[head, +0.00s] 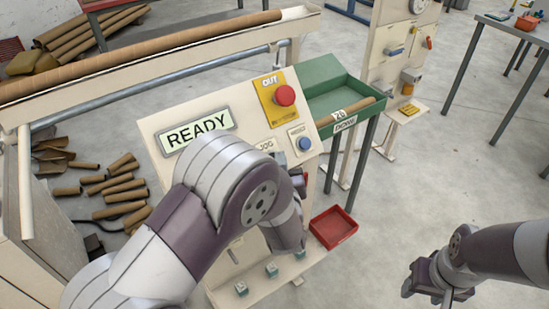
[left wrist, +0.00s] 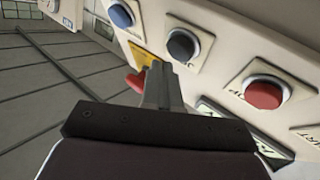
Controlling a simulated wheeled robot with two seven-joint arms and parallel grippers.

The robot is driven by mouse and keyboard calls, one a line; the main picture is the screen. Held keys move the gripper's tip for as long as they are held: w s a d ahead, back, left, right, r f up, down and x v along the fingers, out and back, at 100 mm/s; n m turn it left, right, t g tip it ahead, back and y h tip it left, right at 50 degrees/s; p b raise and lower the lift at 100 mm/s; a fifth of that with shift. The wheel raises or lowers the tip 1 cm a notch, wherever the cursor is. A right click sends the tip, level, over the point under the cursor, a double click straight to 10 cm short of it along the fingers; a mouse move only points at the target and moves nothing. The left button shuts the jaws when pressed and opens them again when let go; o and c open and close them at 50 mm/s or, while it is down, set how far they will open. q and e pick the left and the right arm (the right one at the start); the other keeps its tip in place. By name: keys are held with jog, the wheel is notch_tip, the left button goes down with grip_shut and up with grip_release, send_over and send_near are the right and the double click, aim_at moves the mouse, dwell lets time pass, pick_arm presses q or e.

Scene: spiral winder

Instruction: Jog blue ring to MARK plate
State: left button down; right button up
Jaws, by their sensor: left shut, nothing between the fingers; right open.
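My left gripper (left wrist: 158,75) is shut and empty, with its tips close to a dark round button (left wrist: 184,46) on the pale control panel (head: 160,122). I cannot tell whether they touch. In the head view my left arm covers much of the panel's lower part, including part of a JOG label (head: 265,147). The panel's screen (head: 197,131) reads READY. A long brown tube (head: 150,53) lies along the winder at the back left. I cannot make out a blue ring or a MARK plate. My right gripper (head: 436,288) is open, low at the right, away from the panel.
A red button (head: 285,95) on a yellow plate and a blue button (head: 304,143) are on the panel. A green tray (head: 325,82) holding a tube stands beside it. A red bin (head: 333,227) sits low in front. Loose tubes (head: 125,187) lie at left.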

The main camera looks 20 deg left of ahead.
pick_arm(q)
jog(key=shift+a+f, duration=0.1)
jog(key=shift+f, duration=0.05)
jog(key=shift+w+a+f+b, duration=0.15)
jog(key=shift+w+b, duration=0.05)
jog(key=shift+b, duration=0.1)
jog(key=shift+w+a+f, duration=0.15)
jog(key=shift+a, duration=0.05)
dwell(1.3)
jog(key=shift+s+d+r, duration=0.35)
jog(key=shift+d+r, duration=0.05)
jog(key=shift+d, duration=0.05)
jog(key=shift+w+a+f, duration=0.2)
jog(key=shift+a+f, duration=0.05)
dwell(0.4)
jog(key=shift+w+a+f+b, duration=0.2)
jog(key=shift+a+f+b, duration=0.05)
jog(key=shift+a+b, duration=0.1)
dwell(0.6)
jog(key=shift+d+r, duration=0.1)
jog(key=shift+d, duration=0.05)
jog(key=shift+s+d+r+p, duration=0.4)
jog(key=shift+d+p, duration=0.05)
jog(key=shift+p, duration=0.05)
